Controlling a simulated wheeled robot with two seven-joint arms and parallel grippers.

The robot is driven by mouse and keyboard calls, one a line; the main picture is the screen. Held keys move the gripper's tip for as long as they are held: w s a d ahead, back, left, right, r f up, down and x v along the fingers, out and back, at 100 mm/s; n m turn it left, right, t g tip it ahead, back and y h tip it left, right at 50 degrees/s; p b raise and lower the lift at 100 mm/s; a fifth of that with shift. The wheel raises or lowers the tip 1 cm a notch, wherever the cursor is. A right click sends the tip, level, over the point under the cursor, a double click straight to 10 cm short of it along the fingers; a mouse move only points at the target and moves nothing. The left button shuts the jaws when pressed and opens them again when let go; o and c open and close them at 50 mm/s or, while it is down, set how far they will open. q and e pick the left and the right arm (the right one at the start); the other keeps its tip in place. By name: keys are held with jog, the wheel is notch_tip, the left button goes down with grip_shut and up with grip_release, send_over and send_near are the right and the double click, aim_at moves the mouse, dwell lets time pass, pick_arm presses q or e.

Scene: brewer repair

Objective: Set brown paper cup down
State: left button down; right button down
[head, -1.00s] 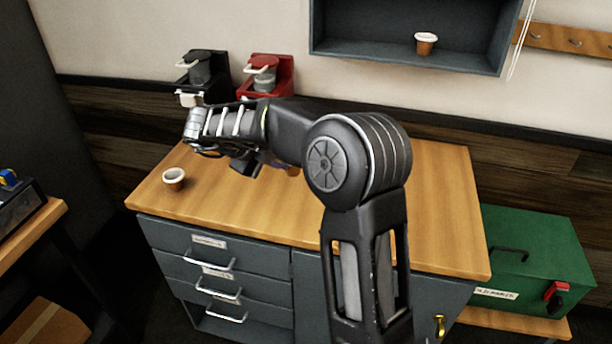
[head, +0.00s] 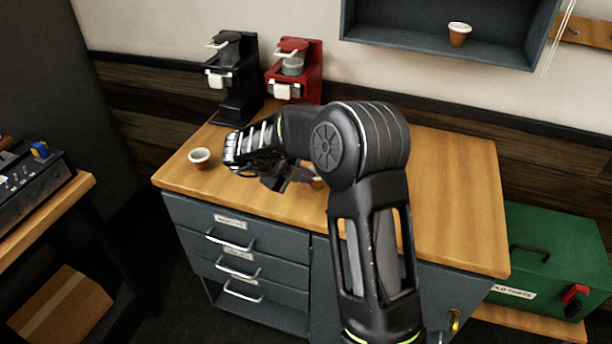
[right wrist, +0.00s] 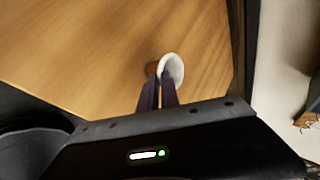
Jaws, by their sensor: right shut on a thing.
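A brown paper cup with a white rim and inside shows at the fingertips in the right wrist view (right wrist: 172,69). My right gripper (right wrist: 160,88) is shut on it. In the head view the right gripper (head: 305,176) is low over the middle of the wooden countertop (head: 440,200). A small part of the held cup (head: 318,184) shows there beside my arm, which hides the rest. I cannot tell whether the cup's base touches the wood. My left gripper is not in view.
Another brown cup (head: 200,158) stands at the counter's left end. A black brewer (head: 236,80) and a red brewer (head: 294,72) stand at the back left. A third cup (head: 459,33) is on the wall shelf (head: 400,30). The counter's right part is clear.

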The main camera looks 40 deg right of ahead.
jog(key=shift+f, duration=0.2)
jog(key=c, duration=1.6)
grip_release()
jog(key=shift+a+r, duration=0.1)
jog(key=v, duration=1.1)
jog(key=shift+a+r+b, duration=0.25)
jog(key=shift+r+b, duration=0.1)
jog(key=shift+b, duration=0.05)
